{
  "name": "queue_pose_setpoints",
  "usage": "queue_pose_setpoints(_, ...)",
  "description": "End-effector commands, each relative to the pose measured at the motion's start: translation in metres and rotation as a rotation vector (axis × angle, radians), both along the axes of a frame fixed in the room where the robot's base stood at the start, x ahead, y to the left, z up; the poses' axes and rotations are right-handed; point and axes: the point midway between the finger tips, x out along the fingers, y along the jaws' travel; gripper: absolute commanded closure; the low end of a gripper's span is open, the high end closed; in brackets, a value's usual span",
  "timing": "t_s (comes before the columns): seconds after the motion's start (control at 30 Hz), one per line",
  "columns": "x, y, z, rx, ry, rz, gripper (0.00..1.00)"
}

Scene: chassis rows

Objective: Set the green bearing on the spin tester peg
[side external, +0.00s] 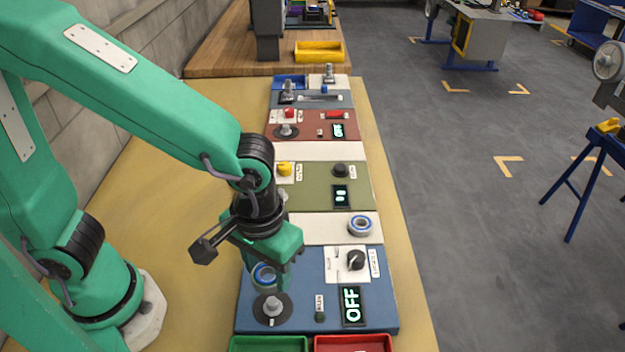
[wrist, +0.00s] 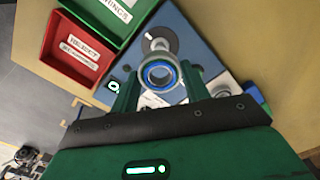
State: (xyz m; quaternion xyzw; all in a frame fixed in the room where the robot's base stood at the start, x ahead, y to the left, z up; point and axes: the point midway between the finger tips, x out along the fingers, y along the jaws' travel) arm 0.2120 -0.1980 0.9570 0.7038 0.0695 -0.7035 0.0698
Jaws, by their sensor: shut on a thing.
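My gripper (side external: 268,276) is shut on a metal bearing with a blue ring (side external: 264,273). The ring also shows between the green fingers in the wrist view (wrist: 159,73). No green bearing can be made out; the held one looks blue. The spin tester is the blue panel (side external: 300,262) at the near end of the row. Its metal peg (side external: 272,306) stands on a black disc near the panel's left front corner. The bearing is above and slightly behind the peg, apart from it. In the wrist view the peg (wrist: 158,45) shows just beyond the bearing.
The tester's display (side external: 352,306) reads OFF, with a black knob (side external: 355,260) behind it. A second blue-ringed bearing (side external: 360,225) lies on the white strip. A green bin (side external: 268,344) and a red bin (side external: 352,344) sit in front. Olive (side external: 320,190) and red-brown panels (side external: 312,124) lie behind.

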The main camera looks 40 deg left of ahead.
Motion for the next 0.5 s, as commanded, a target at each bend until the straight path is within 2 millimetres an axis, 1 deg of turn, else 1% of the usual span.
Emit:
queue_pose_setpoints(0.27, 0.000, 0.000, -0.004, 0.001, 0.001, 0.000, 0.80)
queue_pose_setpoints(0.5, 0.000, 0.000, -0.014, 0.002, 0.001, -0.001, 0.80)
